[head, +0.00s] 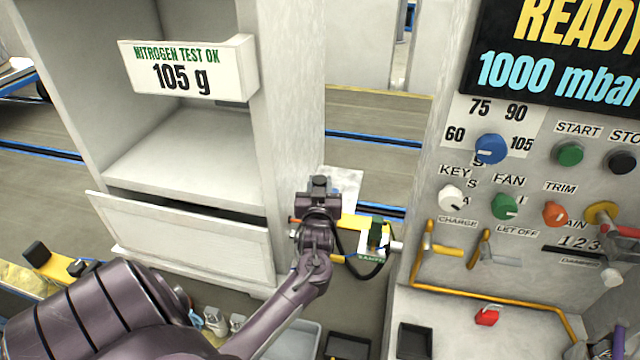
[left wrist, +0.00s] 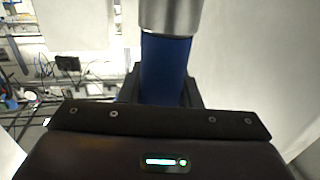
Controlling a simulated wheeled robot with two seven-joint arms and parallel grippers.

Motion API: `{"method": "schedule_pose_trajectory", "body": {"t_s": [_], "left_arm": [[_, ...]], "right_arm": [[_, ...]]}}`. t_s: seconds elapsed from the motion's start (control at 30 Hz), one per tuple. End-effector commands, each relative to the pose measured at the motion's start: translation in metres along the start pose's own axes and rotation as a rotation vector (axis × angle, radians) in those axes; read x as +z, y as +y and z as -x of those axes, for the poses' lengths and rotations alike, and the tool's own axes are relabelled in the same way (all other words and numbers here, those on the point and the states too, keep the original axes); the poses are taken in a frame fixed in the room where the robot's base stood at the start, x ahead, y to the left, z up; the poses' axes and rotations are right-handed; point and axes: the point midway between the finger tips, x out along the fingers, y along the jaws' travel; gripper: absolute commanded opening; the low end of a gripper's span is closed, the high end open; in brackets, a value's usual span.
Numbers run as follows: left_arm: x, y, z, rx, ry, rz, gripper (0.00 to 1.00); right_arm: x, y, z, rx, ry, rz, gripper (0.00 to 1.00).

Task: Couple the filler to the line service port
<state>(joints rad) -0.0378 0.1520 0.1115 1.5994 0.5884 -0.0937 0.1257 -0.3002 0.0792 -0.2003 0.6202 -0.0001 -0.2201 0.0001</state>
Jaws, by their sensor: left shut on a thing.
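My left gripper (head: 319,190) is in front of the white cabinet's right side, its fingertips mostly hidden by its own wrist. In the left wrist view it (left wrist: 163,98) is shut on a blue cylinder with a silver metal collar, which looks like the filler (left wrist: 166,62). The filler's far end is outside that view. Just right of and below the gripper in the head view are a yellow bracket, a small labelled green-and-white part (head: 375,240) and a black hose. I cannot tell which part is the line service port, or whether the filler touches it. My right gripper is not in view.
The white cabinet (head: 262,150) carries a sign (head: 186,72) reading "NITROGEN TEST OK 105 g". At right, a control panel (head: 530,180) has knobs, yellow handles and a display reading "READY 1000 mbar". Dark trays (head: 414,341) and a red item (head: 487,316) lie low at right.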

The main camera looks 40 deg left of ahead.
Motion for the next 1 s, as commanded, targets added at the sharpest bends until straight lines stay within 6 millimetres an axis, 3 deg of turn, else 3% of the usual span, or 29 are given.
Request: {"method": "schedule_pose_trajectory", "body": {"t_s": [0.07, 0.1, 0.27, 0.6, 1.0], "left_arm": [[0.002, 0.0, 0.0, 0.0, 0.003, 0.001, 0.0], [0.0, 0.0, 0.0, 0.0, 0.003, 0.001, 0.36], [0.001, 0.0, 0.0, 0.0, 0.002, 0.001, 0.56], [0.004, 0.0, 0.005, 0.001, -0.003, -0.001, 0.56], [0.003, 0.0, 0.067, 0.001, 0.0, 0.002, 0.56]], "right_arm": [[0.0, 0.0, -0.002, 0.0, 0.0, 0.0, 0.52], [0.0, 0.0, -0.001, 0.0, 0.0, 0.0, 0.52], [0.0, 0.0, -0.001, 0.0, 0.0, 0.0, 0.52], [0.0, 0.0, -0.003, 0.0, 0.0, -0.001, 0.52], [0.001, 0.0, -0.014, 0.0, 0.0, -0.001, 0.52]]}}
